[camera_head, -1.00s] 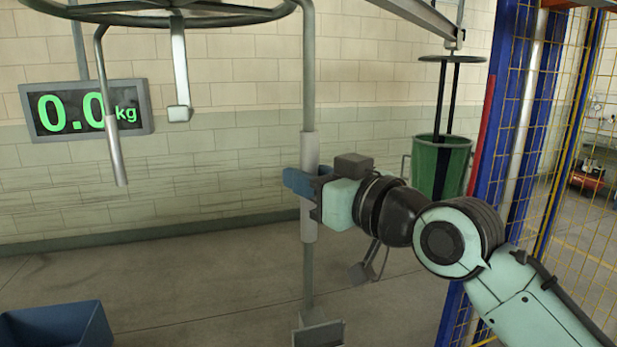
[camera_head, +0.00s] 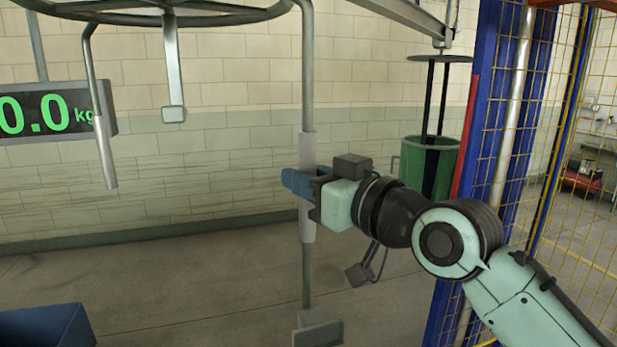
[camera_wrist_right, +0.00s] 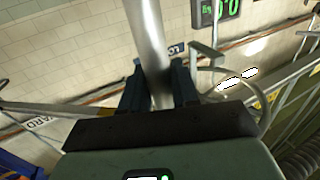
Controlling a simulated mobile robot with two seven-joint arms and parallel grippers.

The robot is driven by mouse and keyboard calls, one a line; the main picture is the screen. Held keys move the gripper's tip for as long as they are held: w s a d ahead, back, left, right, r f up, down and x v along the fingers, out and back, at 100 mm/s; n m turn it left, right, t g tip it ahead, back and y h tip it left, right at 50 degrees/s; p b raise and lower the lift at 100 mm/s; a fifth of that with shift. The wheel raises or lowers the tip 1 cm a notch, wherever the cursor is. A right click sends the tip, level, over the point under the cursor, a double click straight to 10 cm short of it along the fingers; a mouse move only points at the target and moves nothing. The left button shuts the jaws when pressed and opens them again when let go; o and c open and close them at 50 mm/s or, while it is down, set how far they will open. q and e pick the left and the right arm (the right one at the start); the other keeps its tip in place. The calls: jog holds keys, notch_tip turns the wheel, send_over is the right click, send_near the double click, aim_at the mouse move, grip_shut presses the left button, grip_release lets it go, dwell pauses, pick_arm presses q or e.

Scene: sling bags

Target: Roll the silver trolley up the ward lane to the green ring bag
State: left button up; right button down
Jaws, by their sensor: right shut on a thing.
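The silver trolley shows as a tall upright pole (camera_head: 308,85) with a pale grip sleeve and a grey block at its foot. A round frame (camera_head: 170,18) with hanging arms is at its top, partly cut off. My right gripper (camera_head: 306,184) is shut around the sleeve. In the right wrist view the pole (camera_wrist_right: 148,38) runs between the two dark fingers (camera_wrist_right: 159,88). The green ring bag (camera_head: 428,168) hangs at right by dark straps below a dark disc, behind my right arm and apart from the trolley. My left gripper is not in view.
A blue and yellow mesh fence (camera_head: 540,130) stands at right, close to the bag and my arm. A blue bin (camera_head: 45,325) is at lower left. A scale display (camera_head: 50,112) reading 0.0 is at left. An overhead rail (camera_head: 408,18) is at top right. Open floor lies before the wall.

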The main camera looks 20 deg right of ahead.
jog(key=shift+d, duration=0.3)
jog(key=c, duration=1)
grip_release()
jog(key=shift+s, duration=0.1)
jog(key=shift+c, duration=0.2)
jog(key=shift+o, duration=0.4)
jog(key=shift+s+d, duration=0.3)
jog(key=shift+d, duration=0.15)
jog(key=shift+a, duration=0.4)
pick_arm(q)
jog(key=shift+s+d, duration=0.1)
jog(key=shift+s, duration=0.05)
pick_arm(e)
jog(key=shift+w, duration=0.1)
jog(key=shift+d, duration=0.1)
pick_arm(q)
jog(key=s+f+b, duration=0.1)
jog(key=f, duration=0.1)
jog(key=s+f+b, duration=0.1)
jog(key=b, duration=0.1)
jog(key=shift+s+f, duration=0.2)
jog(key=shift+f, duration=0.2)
pick_arm(e)
jog(key=v, duration=1.3)
jog(key=shift+s, duration=0.25)
